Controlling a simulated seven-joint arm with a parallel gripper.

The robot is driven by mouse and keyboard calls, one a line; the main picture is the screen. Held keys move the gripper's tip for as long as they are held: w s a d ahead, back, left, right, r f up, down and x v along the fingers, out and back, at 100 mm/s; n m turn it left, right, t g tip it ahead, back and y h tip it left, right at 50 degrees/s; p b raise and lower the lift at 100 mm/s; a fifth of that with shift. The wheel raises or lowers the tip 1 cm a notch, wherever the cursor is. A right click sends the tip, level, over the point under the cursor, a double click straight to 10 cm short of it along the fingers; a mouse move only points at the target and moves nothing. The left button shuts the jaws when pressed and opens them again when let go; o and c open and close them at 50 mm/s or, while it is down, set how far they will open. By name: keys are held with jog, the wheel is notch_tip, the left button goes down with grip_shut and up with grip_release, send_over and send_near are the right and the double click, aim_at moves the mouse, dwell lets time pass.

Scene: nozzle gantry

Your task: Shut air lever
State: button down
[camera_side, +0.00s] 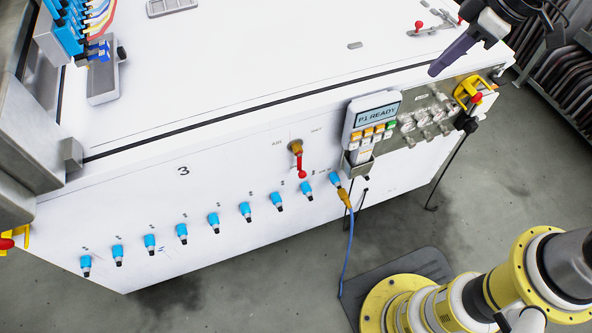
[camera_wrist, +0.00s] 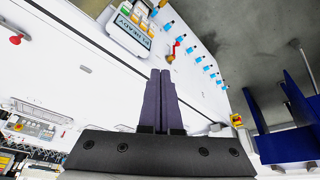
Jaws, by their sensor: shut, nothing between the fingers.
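The air lever (camera_side: 302,170) is a red handle on a brass valve (camera_side: 295,147) on the white front panel. The handle hangs down from the valve, below small lettering that includes AIR on the left. In the wrist view the red lever (camera_wrist: 171,57) shows beyond my fingertips. My gripper (camera_side: 434,72) is shut and empty, its dark fingers pointing down-left near the cabinet's top front edge, up and right of the lever and apart from it. The closed fingers (camera_wrist: 160,73) show side by side in the wrist view.
A pendant reading P1 READY (camera_side: 377,115) hangs between the lever and my gripper. Several blue fittings (camera_side: 245,210) line the panel below, and a blue hose (camera_side: 350,245) hangs beside them. Gauges (camera_side: 425,117) and a yellow-red switch (camera_side: 470,93) sit right. The white top (camera_side: 250,60) is largely clear.

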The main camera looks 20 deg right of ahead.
jog(key=w+a+f+n+g, duration=0.1)
jog(key=w+a+f+n, duration=0.2)
jog(key=a+f, duration=0.4)
jog(key=w+a+f+n+g, duration=0.1)
jog(key=w+a+f+n, duration=0.2)
jog(key=a+f, duration=0.4)
jog(key=w+a+f+n+g+y, duration=0.1)
jog(key=w+a+f+n, duration=0.3)
jog(key=f, duration=1)
jog(key=w+a, duration=0.1)
jog(key=a, duration=0.2)
jog(key=shift+a+f, duration=0.3)
jog(key=shift+a, duration=0.05)
jog(key=shift+w+f, duration=0.1)
notch_tip(320, 180, down, 9)
jog(key=shift+d, duration=0.4)
